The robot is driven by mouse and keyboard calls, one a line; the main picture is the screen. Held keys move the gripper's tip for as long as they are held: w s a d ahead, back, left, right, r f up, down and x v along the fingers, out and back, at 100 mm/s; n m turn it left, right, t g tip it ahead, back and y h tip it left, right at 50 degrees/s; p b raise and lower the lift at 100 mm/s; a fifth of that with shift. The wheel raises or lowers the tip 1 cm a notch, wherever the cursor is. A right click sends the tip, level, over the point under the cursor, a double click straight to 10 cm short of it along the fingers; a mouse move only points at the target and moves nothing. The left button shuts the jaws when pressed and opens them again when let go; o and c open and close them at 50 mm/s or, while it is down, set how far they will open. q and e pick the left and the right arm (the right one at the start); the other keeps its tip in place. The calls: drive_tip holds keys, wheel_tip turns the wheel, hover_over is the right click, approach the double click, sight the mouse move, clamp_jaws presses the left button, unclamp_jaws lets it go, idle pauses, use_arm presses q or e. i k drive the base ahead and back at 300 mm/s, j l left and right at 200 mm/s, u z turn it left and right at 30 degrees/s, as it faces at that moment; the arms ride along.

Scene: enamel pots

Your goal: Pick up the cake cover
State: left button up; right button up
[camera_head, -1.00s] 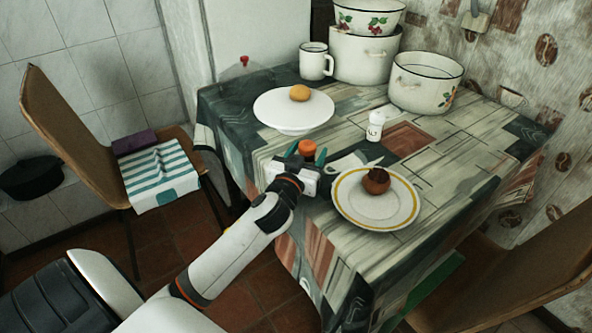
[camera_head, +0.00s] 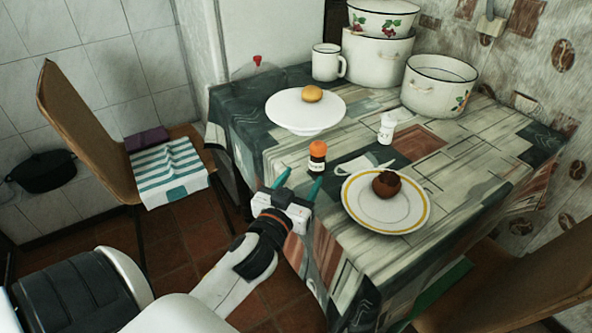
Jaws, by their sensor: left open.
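The cake cover (camera_head: 257,61) stands at the far left corner of the table, behind the white plate. Its red knob shows clearly, while its see-through dome is faint against the wall. My left gripper (camera_head: 298,184) is open and empty at the table's near left edge. Its two teal fingers are apart and point toward the table, well short of the cover. A small bottle with an orange cap (camera_head: 317,157) is just beyond the fingers. My right gripper is not in view.
The white plate (camera_head: 306,125) with a bun lies between my left gripper and the cover. A mug (camera_head: 326,63), pots (camera_head: 438,88), a shaker (camera_head: 387,128) and a yellow-rimmed plate (camera_head: 386,222) also stand on the table. A chair (camera_head: 92,125) is at left.

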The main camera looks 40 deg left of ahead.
sight(255, 81)
drive_tip(key=u, duration=1.45)
